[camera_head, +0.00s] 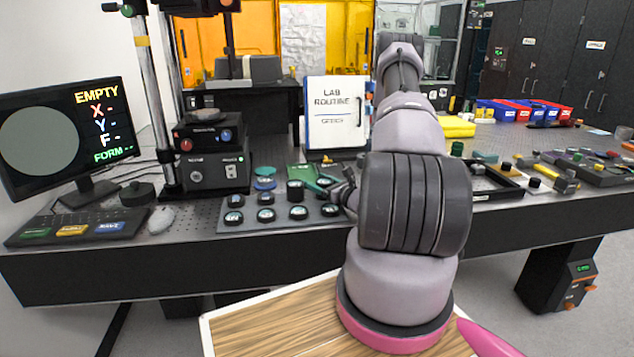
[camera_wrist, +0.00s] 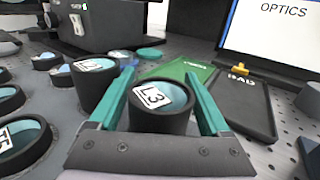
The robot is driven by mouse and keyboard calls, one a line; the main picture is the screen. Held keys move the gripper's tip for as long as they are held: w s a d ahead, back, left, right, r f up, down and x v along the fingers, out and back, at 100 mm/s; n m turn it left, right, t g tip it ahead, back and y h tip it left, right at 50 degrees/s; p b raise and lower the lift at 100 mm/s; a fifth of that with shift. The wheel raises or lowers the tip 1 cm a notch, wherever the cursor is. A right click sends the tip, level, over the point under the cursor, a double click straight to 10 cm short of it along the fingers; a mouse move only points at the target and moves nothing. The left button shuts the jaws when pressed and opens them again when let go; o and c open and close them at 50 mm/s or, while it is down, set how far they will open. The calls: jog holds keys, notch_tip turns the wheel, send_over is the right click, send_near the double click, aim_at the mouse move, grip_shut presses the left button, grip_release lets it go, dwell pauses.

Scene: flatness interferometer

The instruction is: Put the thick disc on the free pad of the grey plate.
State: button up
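The grey plate (camera_head: 249,226) lies on the bench with several dark, round, blue-topped discs on it. A taller disc (camera_head: 295,189) stands out in its back row. In the wrist view a tall dark disc (camera_wrist: 95,82) stands just left of my gripper. My gripper (camera_wrist: 162,76) has its two teal fingers on either side of a disc labelled L3 (camera_wrist: 158,118). The fingers look close to its sides, but contact is not clear. The lower part of the L3 disc is hidden by my gripper. In the head view my gripper (camera_head: 345,193) is at the plate's right end. I cannot make out a free pad.
A green card (camera_wrist: 190,68) and a black RAD device (camera_wrist: 243,100) lie just beyond the L3 disc. Blue discs (camera_head: 264,184) lie behind the plate. The black instrument (camera_head: 212,172), mouse (camera_head: 161,219) and monitor (camera_head: 62,135) stand left. A LAB ROUTINE board (camera_head: 334,115) stands behind.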

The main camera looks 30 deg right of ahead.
jog(key=shift+r, duration=0.15)
jog(key=v, duration=1.2)
jog(key=a+r+n+y, duration=0.1)
jog(key=w+a+r+n+y, duration=0.1)
jog(key=r, duration=0.1)
jog(key=a+r+n+g+y, duration=0.1)
jog(key=r, duration=0.1)
jog(key=shift+w+a+r+n+y, duration=0.15)
jog(key=shift+a+n+y, duration=0.15)
jog(key=shift+a, duration=0.1)
jog(key=s+a+r+n+g+y, duration=0.2)
jog(key=s+a+r+n+g, duration=0.1)
jog(key=a+r+n+g, duration=0.45)
jog(key=s+a+r+n+g+y, duration=0.2)
jog(key=s+a+r+n+g, duration=0.2)
jog(key=a+r+n+g, duration=0.3)
jog(key=s+r+n+t+h, duration=0.2)
jog(key=s+r+n+h, duration=0.3)
jog(key=r, duration=0.3)
jog(key=s+r+n+t+h, duration=0.3)
jog(key=s+r+n+h, duration=0.2)
jog(key=r, duration=0.3)
jog(key=shift+a+r+h, duration=0.25)
jog(key=shift+a+h, duration=0.2)
jog(key=shift+h, duration=0.15)
